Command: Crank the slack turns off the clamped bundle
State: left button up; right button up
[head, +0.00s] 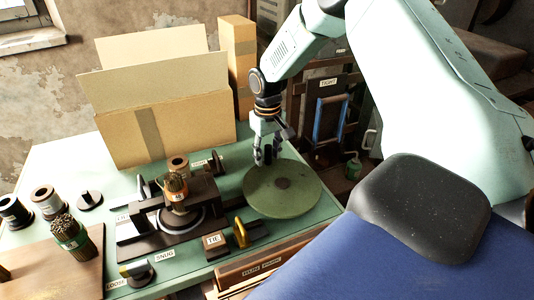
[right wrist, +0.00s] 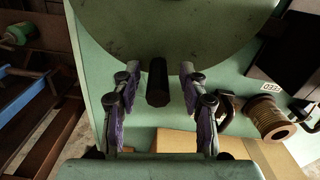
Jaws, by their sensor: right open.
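The green round handwheel (head: 283,190) lies flat at the right side of the bench; it fills the top of the right wrist view (right wrist: 175,25). Its dark upright crank handle (right wrist: 157,85) stands near the rim. My right gripper (head: 266,158) is open at the wheel's far left edge. In the right wrist view its two purple-padded fingers (right wrist: 159,88) stand on either side of the handle, with gaps visible. The bundle (head: 175,186) of brown sticks stands upright in the dark press (head: 205,190), left of the wheel. My left gripper is out of view.
A cardboard box (head: 185,125) stands behind the press. A pointer dial (head: 138,272) sits by the LOOSE and SNUG labels. A second bundle (head: 72,238) and dark cylinders (head: 47,202) stand at left. A brass piece (head: 240,233) stands near the TIE label.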

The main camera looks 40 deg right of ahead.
jog(key=shift+d+f, duration=0.1)
jog(key=shift+d, duration=0.05)
grip_shut()
dwell(0.4)
